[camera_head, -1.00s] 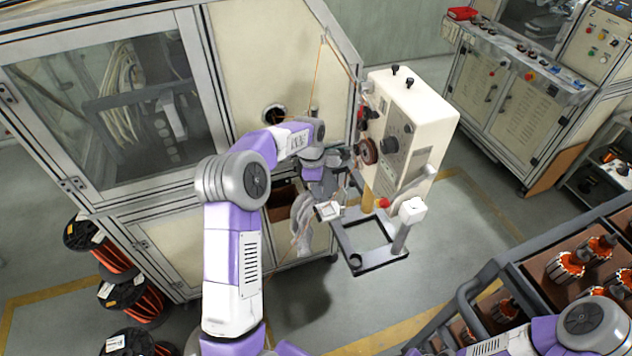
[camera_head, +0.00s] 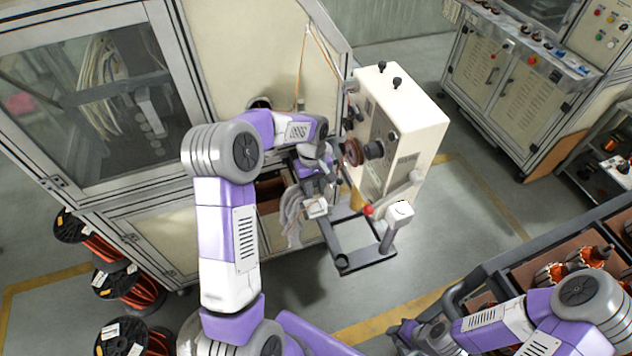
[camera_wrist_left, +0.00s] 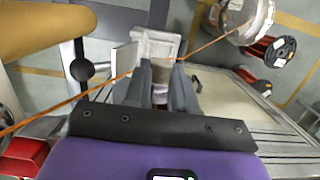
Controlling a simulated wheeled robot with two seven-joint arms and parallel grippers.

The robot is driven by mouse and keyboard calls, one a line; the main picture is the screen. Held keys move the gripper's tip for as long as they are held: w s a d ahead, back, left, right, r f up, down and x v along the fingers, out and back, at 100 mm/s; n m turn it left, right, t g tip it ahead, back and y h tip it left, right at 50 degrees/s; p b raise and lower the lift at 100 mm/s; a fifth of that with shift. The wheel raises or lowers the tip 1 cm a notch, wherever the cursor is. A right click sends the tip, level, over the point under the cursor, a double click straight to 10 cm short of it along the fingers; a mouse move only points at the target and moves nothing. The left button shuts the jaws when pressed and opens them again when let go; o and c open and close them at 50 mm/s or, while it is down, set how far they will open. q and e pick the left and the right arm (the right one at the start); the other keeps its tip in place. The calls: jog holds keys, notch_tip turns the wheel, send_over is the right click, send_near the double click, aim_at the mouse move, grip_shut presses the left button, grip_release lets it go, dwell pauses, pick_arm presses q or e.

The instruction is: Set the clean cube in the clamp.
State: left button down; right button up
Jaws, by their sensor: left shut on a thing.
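My left gripper (camera_head: 317,190) is in front of the cream machine, with its fingers close together. In the left wrist view its two grey fingers (camera_wrist_left: 163,75) are shut on a pale block (camera_wrist_left: 155,45), which I take to be the cube. The block shows as a small white box (camera_head: 316,208) in the head view. An orange wire (camera_wrist_left: 100,88) crosses close by the fingers. I cannot make out the clamp for certain; a dark bracket frame (camera_head: 365,260) stands just to the right and below. My right gripper (camera_head: 410,337) is at the bottom edge; its jaws are too small to read.
The cream control box (camera_head: 405,120) with knobs and a dark red wheel (camera_head: 353,152) stands right of the left gripper. A white-capped post (camera_head: 399,213) rises from the bracket. A rack (camera_head: 520,262) of copper-wound armatures is at the right. Wire spools (camera_head: 130,290) stand at the left.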

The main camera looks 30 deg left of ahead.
pick_arm(q)
jog(key=shift+s+f+b, duration=0.15)
jog(key=shift+f+b, duration=0.3)
jog(key=shift+f, duration=0.2)
jog(key=shift+f+b, duration=0.8)
jog(key=shift+f, duration=0.4)
jog(key=shift+f, duration=0.15)
jog(key=shift+f+b, duration=0.55)
jog(key=shift+f, duration=0.05)
jog(key=shift+f, duration=0.2)
jog(key=c, duration=0.8)
grip_release()
jog(key=shift+c, duration=0.2)
jog(key=shift+r, duration=0.1)
